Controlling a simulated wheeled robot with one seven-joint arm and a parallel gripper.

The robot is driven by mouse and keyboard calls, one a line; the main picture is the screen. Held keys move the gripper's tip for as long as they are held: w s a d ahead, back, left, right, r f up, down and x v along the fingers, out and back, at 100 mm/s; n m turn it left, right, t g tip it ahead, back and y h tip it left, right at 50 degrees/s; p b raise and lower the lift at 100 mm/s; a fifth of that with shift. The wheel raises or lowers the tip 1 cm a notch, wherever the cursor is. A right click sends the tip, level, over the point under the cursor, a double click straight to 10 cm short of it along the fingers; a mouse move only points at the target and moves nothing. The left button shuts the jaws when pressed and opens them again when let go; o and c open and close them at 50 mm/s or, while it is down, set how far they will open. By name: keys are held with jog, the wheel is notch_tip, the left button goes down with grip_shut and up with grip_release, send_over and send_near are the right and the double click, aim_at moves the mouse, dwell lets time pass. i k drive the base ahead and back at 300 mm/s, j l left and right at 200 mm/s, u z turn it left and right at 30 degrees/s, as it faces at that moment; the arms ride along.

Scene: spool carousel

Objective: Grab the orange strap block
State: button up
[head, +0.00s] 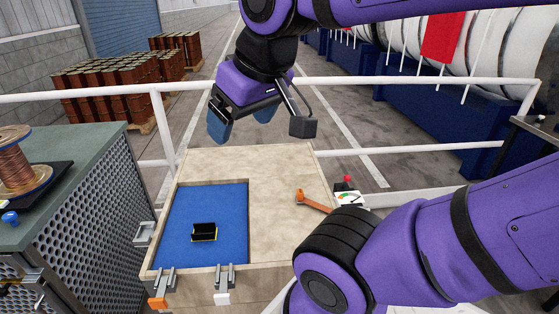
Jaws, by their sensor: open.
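My gripper (241,120) hangs above the far left part of the wooden bench top, with its blue fingertips apart and nothing between them. A small orange block (158,302) sits at the end of a grey strap-like fitting (166,279) on the bench's front left edge, below and well short of the gripper. A similar grey fitting beside it ends in a white block (222,298). An orange bar-like piece (313,202) lies on the right of the bench top, partly hidden by my arm.
A black block with yellow edges (204,232) lies on the blue recessed mat (180,250) of the bench (275,175). A gauge with a red knob (349,197) stands at right. White rails (400,149) run behind. A copper spool (20,165) stands on the left cabinet.

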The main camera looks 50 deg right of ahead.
aim_at(299, 194)
jog(key=z, duration=1.3)
jog(key=j+u, duration=0.25)
jog(key=i+j, duration=0.05)
